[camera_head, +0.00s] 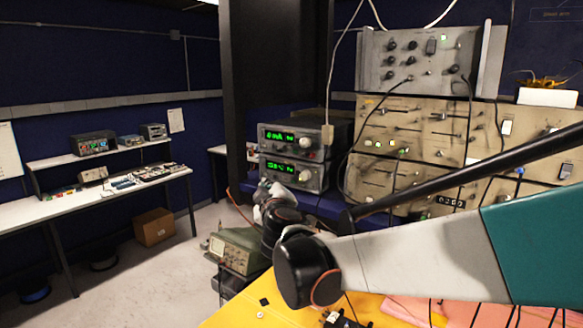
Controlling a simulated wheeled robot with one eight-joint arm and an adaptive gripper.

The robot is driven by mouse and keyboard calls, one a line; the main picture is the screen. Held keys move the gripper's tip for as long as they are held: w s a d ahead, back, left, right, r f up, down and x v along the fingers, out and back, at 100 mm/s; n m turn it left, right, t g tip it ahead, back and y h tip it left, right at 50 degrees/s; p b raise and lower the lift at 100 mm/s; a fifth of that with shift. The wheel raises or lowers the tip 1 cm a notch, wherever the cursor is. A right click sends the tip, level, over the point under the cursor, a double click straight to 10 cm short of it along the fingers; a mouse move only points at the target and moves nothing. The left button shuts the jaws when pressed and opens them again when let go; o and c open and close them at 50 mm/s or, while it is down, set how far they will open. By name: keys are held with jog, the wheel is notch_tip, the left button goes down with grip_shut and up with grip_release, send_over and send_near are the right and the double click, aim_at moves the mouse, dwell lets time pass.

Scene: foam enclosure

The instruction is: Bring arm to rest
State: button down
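My arm (405,262) reaches in from the right edge, with a white and teal link and a black rod above it. It bends at a black joint (305,270) over the yellow surface (240,312). Past that joint, a shorter dark and light grey part of my arm points away toward the two green-lit instruments. My gripper's fingers cannot be made out at that far end, and nothing held can be seen there.
Two stacked instruments (292,174) with green displays stand behind the arm's far end. A beige control panel (420,150) is behind the arm. An oscilloscope (238,252) sits low beside the joint. A white workbench (95,196) and a cardboard box (154,227) are left; floor between is clear.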

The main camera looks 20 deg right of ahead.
jog(key=shift+s+a, duration=0.1)
jog(key=shift+s, duration=0.6)
jog(key=s+d+f+m+g+h+b, duration=0.1)
jog(key=s+d+f+m+g+b, duration=0.2)
jog(key=s+f+b, duration=0.65)
jog(key=s+d+f+m+g+h+b, duration=0.1)
jog(key=s+d+f+m+g+b, duration=0.15)
jog(key=s+d+f+b, duration=0.65)
jog(key=s+a+f+m+g+y+b, duration=0.1)
jog(key=s+a+f+b, duration=0.2)
jog(key=f, duration=0.7)
jog(key=s+a+f+g+y+b, duration=0.2)
jog(key=s+f+b, duration=0.3)
jog(key=f, duration=0.4)
jog(key=s+a+f+m+g+y+b, duration=0.1)
jog(key=s+a+f+b, duration=0.4)
jog(key=f, duration=0.5)
jog(key=shift+s+f+m, duration=0.35)
